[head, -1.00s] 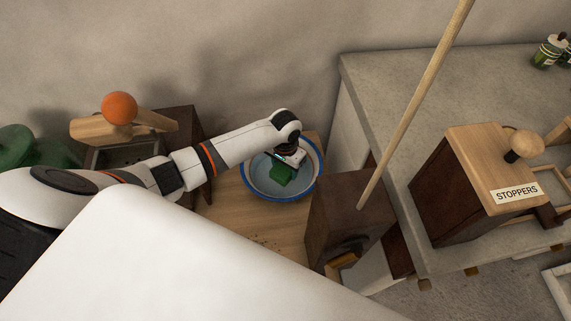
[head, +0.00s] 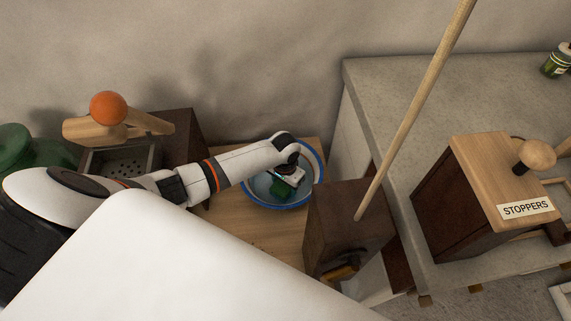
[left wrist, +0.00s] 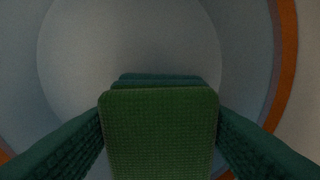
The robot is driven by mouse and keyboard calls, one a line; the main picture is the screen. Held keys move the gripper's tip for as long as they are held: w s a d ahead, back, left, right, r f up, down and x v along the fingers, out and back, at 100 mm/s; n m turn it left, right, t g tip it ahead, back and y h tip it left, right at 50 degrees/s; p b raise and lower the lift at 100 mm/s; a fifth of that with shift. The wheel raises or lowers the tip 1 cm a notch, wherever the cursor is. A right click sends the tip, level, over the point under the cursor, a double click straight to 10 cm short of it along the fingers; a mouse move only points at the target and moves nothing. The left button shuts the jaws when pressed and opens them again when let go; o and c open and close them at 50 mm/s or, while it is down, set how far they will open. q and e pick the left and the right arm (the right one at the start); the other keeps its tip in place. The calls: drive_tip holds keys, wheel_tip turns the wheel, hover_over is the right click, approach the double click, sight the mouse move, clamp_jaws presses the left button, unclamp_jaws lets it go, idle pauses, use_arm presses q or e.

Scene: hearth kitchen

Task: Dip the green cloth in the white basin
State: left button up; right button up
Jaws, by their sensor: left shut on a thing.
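The white basin (head: 317,163) with a blue rim stands on a wooden surface below the wall. My left gripper (head: 285,184) reaches down inside the basin's rim. It is shut on the green cloth (head: 281,193), which is low inside the basin. In the left wrist view the folded green cloth (left wrist: 160,130) sits between my two fingers, with the basin's pale inside (left wrist: 120,45) beyond it. I cannot tell whether the cloth touches the basin's bottom or any water. My right gripper is not in view.
A dark wooden box (head: 345,225) with a long pole (head: 415,110) stands right of the basin. A grey counter (head: 385,95) holds a box labelled STOPPERS (head: 500,180). An orange ball on a wooden piece (head: 108,108) and a green jar (head: 15,145) are at left.

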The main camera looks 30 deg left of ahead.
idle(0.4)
use_arm(q)
drive_tip(key=shift+f, duration=0.6)
idle(0.3)
drive_tip(key=shift+r, duration=0.1)
idle(0.8)
wheel_tip(320, 180, up, 12)
drive_tip(key=p, duration=1.3)
drive_tip(key=shift+r, duration=0.15)
idle(1.2)
